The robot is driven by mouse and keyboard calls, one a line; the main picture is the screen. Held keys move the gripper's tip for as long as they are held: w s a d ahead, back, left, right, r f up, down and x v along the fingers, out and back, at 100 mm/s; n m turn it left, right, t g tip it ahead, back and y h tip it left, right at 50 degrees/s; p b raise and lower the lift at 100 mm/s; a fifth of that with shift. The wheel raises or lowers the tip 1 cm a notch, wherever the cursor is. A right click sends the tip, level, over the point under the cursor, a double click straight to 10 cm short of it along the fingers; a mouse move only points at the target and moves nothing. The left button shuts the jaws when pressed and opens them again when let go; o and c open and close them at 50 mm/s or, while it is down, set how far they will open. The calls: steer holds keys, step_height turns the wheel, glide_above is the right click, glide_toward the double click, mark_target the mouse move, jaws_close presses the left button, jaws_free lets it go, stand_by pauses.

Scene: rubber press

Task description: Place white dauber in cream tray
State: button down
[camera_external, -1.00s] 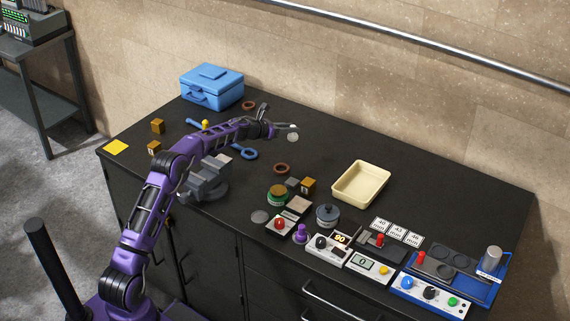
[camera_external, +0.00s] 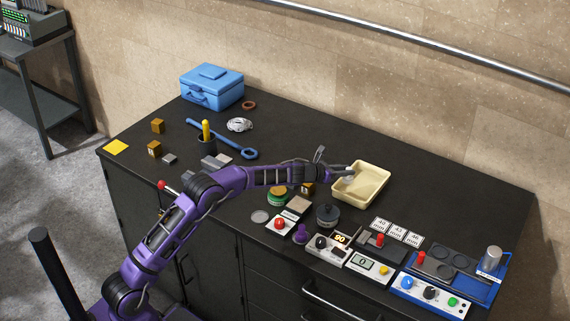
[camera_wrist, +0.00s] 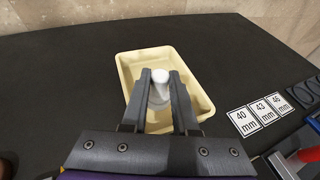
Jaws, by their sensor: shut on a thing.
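The cream tray (camera_external: 375,187) lies on the black bench, right of centre. It also fills the middle of the wrist view (camera_wrist: 127,72). My gripper (camera_external: 346,177) reaches over the tray's left part. In the wrist view my gripper (camera_wrist: 160,88) is shut on the white dauber (camera_wrist: 160,77), a pale rounded piece between the fingertips. The dauber shows small at the fingertips in the external view (camera_external: 349,179). It appears over the inside of the tray; I cannot tell whether it touches the floor.
Label cards for 40, 43 and 46 mm (camera_external: 397,232) lie right of the tray. Control boxes (camera_external: 329,248) and a blue-based press unit (camera_external: 450,270) line the front right. A dark lidded pot (camera_external: 327,215) stands in front of my gripper. The bench behind the tray is clear.

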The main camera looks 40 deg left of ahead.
mark_target(344, 182)
steer(key=shift+f+b, duration=0.9)
steer(key=shift+f, duration=2)
steer(key=shift+f, duration=0.15)
steer(key=c, duration=0.7)
jaws_free()
steer(key=shift+r, duration=0.2)
steer(key=v, duration=1.2)
steer(key=shift+f+b, duration=0.1)
steer(key=shift+b, duration=0.2)
